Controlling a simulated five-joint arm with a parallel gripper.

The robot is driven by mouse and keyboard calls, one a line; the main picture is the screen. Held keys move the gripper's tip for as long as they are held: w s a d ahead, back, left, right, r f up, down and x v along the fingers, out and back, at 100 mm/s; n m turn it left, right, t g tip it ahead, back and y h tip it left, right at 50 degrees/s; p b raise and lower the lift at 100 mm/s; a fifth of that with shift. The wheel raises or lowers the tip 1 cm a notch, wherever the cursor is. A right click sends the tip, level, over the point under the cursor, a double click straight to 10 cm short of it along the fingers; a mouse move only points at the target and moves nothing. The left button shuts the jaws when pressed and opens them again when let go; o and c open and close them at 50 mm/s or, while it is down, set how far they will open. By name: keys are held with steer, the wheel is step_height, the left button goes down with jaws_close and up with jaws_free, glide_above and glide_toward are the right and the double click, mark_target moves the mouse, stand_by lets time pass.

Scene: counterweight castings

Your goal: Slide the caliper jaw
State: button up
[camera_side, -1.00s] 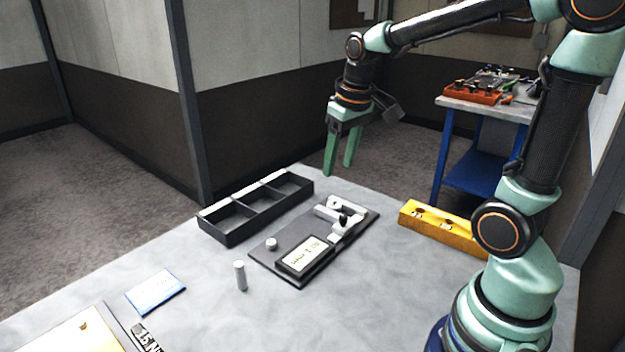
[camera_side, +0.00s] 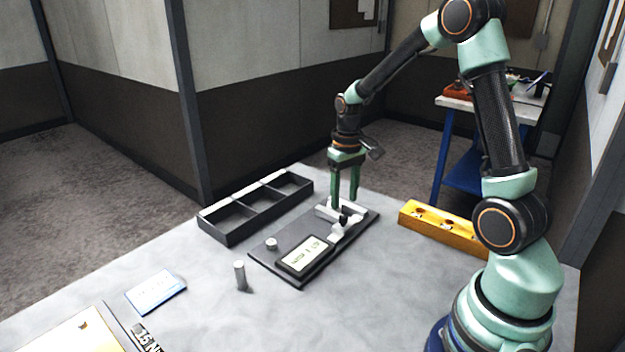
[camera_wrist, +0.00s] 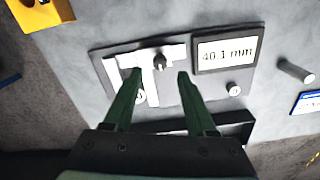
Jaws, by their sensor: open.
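The caliper is a dark plate (camera_side: 285,253) on the grey table, with silver jaw parts (camera_side: 325,211) and a black knob (camera_side: 343,219). Its display (camera_side: 304,254) reads 40.1 mm in the wrist view (camera_wrist: 226,51). My gripper (camera_side: 345,203) is open above the jaw end of the plate, pointing down. In the wrist view, the green fingertips (camera_wrist: 159,74) appear on either side of a silver jaw arm (camera_wrist: 160,88), just below the black knob (camera_wrist: 160,61). The left finger covers part of the silver metal. I cannot tell whether either finger touches it.
A black divided tray (camera_side: 228,230) stands behind the plate. A yellow block with holes (camera_side: 438,224) is to the right. A small round disc (camera_side: 272,243) sits on the plate.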

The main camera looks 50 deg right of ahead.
mark_target(343, 215)
steer(key=shift+f, duration=2.5)
jaws_close()
